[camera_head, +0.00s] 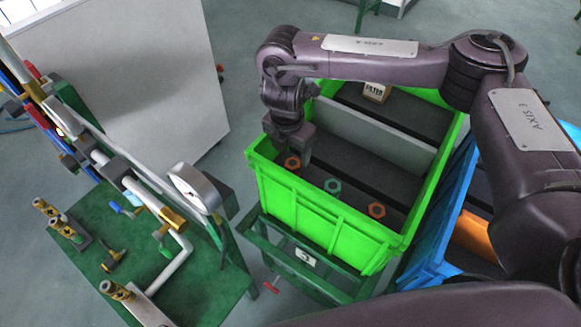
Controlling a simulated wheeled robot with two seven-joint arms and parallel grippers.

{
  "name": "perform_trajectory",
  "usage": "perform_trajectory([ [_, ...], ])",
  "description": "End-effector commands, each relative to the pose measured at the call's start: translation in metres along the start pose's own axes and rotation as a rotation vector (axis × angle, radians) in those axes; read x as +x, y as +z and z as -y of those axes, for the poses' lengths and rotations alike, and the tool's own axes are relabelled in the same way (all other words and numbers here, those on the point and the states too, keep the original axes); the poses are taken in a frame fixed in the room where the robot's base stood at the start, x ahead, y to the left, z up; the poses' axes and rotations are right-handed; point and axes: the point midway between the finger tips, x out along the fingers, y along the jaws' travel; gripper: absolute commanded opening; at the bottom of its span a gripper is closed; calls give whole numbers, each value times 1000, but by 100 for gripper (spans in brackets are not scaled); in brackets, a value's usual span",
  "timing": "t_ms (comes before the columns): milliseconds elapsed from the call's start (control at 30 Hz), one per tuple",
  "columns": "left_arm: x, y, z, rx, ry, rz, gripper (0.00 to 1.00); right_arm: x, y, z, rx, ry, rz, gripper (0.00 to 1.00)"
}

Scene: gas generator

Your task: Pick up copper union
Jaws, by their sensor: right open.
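Three ring-shaped unions lie in a row in the front compartment of the green crate (320,216). The left one is an orange-brown union (292,163), the middle one a teal union (333,186), the right one an orange-red union (376,210). The left and right ones look copper-like; I cannot tell which is copper. My right gripper (294,148) points down into the crate's left corner, open, with its fingers just above or beside the left union and partly covering it. I cannot tell whether they touch it. My left gripper is out of view.
A grey divider (374,136) splits the crate; a small labelled box (377,92) stands at its back. A blue crate (440,240) is at the right. A green bench (190,270) with pipes and a gauge (195,187) is at the left. The crate's walls surround my gripper.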

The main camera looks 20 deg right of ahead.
Motion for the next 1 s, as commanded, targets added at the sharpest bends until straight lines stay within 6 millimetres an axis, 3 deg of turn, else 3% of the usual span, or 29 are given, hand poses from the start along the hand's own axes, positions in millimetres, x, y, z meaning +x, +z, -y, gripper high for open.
perform_trajectory([
  [500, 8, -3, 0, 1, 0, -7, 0, 64, -5, 0, 2, -3, -3, 61],
  [800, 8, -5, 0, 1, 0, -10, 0, 68, -4, 0, 0, -2, -1, 61],
  [1000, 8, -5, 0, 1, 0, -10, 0, 68, -4, 0, 0, -2, -1, 37],
])
